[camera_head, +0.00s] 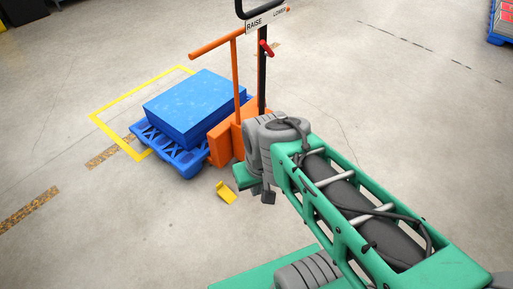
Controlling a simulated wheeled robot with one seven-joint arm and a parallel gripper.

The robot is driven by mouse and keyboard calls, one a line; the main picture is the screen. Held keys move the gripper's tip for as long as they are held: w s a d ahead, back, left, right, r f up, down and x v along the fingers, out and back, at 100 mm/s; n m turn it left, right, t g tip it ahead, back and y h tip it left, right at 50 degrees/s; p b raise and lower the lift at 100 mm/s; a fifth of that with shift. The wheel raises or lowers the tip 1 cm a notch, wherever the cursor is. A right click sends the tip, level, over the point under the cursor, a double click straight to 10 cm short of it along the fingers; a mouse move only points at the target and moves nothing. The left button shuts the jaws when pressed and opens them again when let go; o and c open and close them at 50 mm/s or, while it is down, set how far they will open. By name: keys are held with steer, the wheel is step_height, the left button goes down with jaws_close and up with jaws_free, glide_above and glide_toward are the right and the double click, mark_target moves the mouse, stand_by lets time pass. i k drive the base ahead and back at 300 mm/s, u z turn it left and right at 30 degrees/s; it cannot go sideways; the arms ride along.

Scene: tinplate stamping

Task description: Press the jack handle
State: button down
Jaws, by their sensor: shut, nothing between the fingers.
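An orange pallet jack (222,148) stands under a blue pallet (178,160). Its T-shaped orange handle (236,70) rises upright, with the bar across the top. Behind it a black post (262,80) carries a RAISE/LOWER sign (268,18) and a red lever (266,47). My green arm reaches in from the lower right. My gripper (264,196) points down at the front right of the jack's orange body, below and right of the handle. It is shut and empty. My wrist hides part of the jack's base, so I cannot tell whether they touch.
A large blue block (197,105) rests on the pallet. A small yellow piece (227,192) is low beside my gripper. Another blue pallet (497,38) is at the far upper right.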

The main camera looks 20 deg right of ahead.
mark_target(259, 17)
steer(key=u, duration=0.7)
steer(key=i, duration=1.8)
